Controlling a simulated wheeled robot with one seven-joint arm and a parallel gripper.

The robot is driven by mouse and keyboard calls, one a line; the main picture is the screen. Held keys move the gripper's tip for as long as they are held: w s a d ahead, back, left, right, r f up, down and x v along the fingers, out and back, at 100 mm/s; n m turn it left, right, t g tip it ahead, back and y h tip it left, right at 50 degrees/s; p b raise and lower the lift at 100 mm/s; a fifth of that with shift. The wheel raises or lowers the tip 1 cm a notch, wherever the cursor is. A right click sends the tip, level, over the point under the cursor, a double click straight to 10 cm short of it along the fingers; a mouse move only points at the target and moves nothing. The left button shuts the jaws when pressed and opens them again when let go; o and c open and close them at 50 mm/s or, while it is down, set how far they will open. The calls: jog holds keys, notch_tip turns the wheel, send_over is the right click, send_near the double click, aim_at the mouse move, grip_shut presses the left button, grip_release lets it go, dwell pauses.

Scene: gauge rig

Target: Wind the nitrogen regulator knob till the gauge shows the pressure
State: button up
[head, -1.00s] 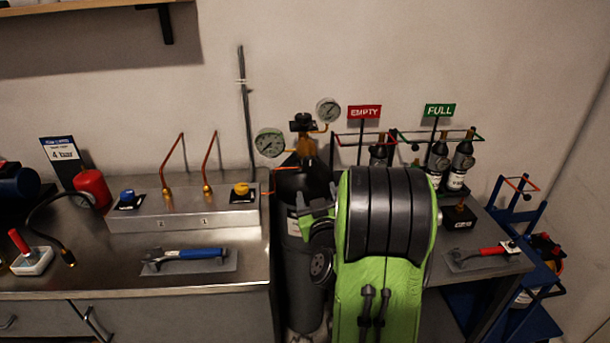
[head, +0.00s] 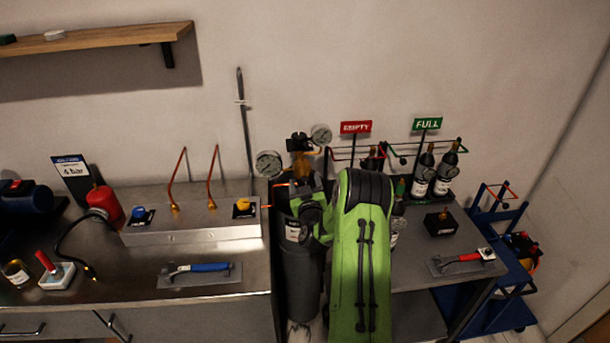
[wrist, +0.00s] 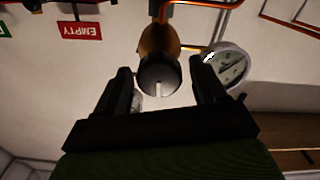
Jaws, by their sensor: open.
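The nitrogen regulator (head: 301,165) has a brass body and stands on top of a dark gas cylinder (head: 300,270). Its dark round knob (wrist: 158,76), with a white mark on its face, shows in the wrist view. Two round white gauges, the left one (head: 268,163) and the right one (head: 320,134), flank the regulator; one gauge (wrist: 228,66) shows in the wrist view. Their readings are too small to tell. My gripper (wrist: 160,66) is open, its fingers on either side of the knob in the picture; contact cannot be told. A card (head: 72,170) reads 4 bar.
A steel bench (head: 130,265) with copper tubes and a blue-handled tool (head: 200,268) is on the left. Bottles (head: 425,170) and a small black box (head: 440,223) stand on the right table. EMPTY (head: 356,127) and FULL (head: 427,124) signs rise behind.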

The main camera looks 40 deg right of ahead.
jog(key=shift+w+d, duration=0.15)
jog(key=c, duration=1)
jog(key=shift+m+b, duration=0.35)
jog(key=shift+m, duration=0.35)
jog(key=m+b, duration=0.1)
jog(key=m, duration=0.3)
jog(key=shift+d+m, duration=0.1)
jog(key=shift+m, duration=0.3)
jog(key=m, duration=0.5)
jog(key=shift+d+m+b, duration=0.1)
jog(key=shift+m+b, duration=0.2)
jog(key=shift+b, duration=0.05)
jog(key=o, duration=1)
jog(key=shift+s, duration=0.2)
